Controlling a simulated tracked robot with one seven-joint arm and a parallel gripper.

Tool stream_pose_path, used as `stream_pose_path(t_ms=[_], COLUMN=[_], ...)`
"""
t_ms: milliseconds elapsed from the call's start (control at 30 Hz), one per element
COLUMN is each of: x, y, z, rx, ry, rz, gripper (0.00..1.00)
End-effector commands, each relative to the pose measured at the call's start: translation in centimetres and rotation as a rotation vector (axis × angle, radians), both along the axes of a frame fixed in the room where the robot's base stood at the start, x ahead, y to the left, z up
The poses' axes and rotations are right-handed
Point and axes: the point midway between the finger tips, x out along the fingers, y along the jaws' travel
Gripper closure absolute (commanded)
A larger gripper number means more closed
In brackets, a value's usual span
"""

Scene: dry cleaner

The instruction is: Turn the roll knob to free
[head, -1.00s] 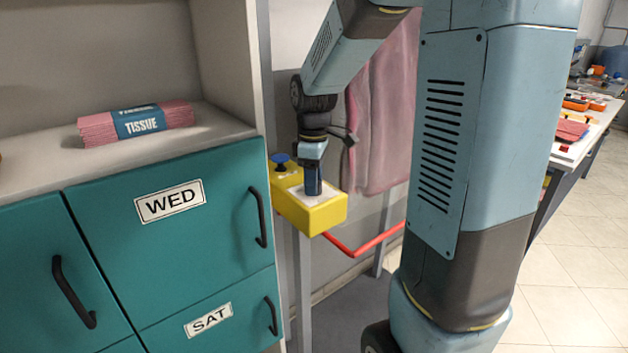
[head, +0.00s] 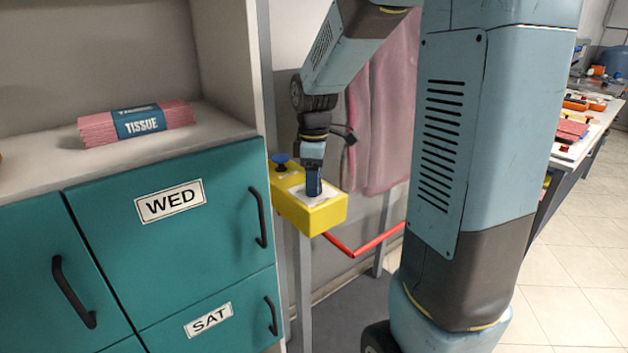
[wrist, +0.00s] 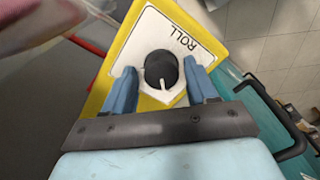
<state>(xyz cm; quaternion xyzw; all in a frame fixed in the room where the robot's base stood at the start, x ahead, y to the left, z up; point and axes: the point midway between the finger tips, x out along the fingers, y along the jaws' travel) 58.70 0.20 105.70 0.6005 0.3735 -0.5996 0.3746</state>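The roll knob (wrist: 161,69) is a round black knob on a white plate marked ROLL, on top of a yellow box (head: 318,218). Its white pointer mark points down toward my gripper's palm in the wrist view. My gripper (wrist: 160,66) is over the plate with its two blue fingers on either side of the knob. A narrow gap shows between each finger and the knob, so it looks open. In the head view my gripper (head: 314,188) points down at the box and hides the knob. Any position labels near the palm are hidden.
A blue knob (head: 281,159) sits at the back of the yellow box. A red bar (head: 365,245) runs below it, and a pink cloth (head: 385,125) hangs behind. Teal lockers (head: 170,250) with handles stand close on the left.

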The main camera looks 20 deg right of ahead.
Motion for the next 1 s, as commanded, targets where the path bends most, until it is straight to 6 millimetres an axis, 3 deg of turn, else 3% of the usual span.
stream_pose_path(t_ms=[100,467,1000], x=[0.0,0.0,0.1], y=[0.0,0.0,0.0], z=[0.0,0.6,10.3], rx=[0.0,0.0,0.0], ry=[0.001,0.0,-0.001], rz=[0.0,0.0,-0.001], gripper=[0.32,0.32,0.32])
